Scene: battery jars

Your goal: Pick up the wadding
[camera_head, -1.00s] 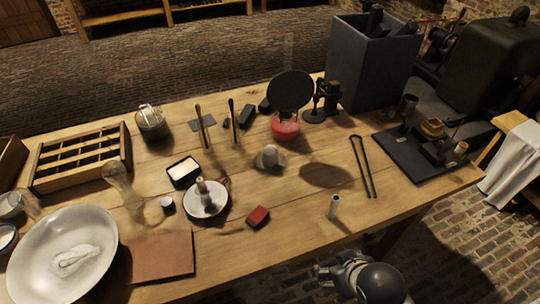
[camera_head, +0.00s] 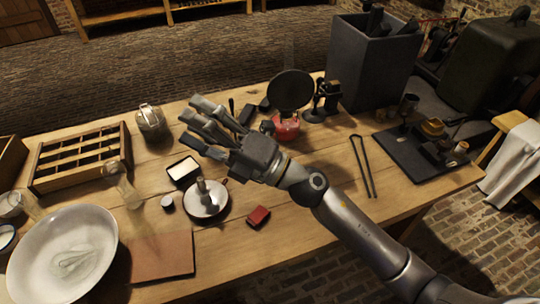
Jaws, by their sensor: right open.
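No thing in view can be named for sure as the wadding. A pale, ridged patch (camera_head: 76,262) shows in the white bowl (camera_head: 103,234) at the lower left; I cannot tell whether it is wadding. A grey lump seen earlier at mid-table is now hidden behind my right gripper and arm. My right gripper (camera_head: 194,122) is open, with its fingers pointing left and up over the middle of the table. It is well to the upper right of the bowl. I see nothing held between its fingers. My left gripper is not in view.
Around the right gripper stand a wire-topped jar (camera_head: 152,121), a white-filled dark tray (camera_head: 183,170), a dish with a peg (camera_head: 208,201) and a red block (camera_head: 258,216). A compartment box (camera_head: 80,158) stands left. Dark tongs (camera_head: 362,165) lie right of my arm.

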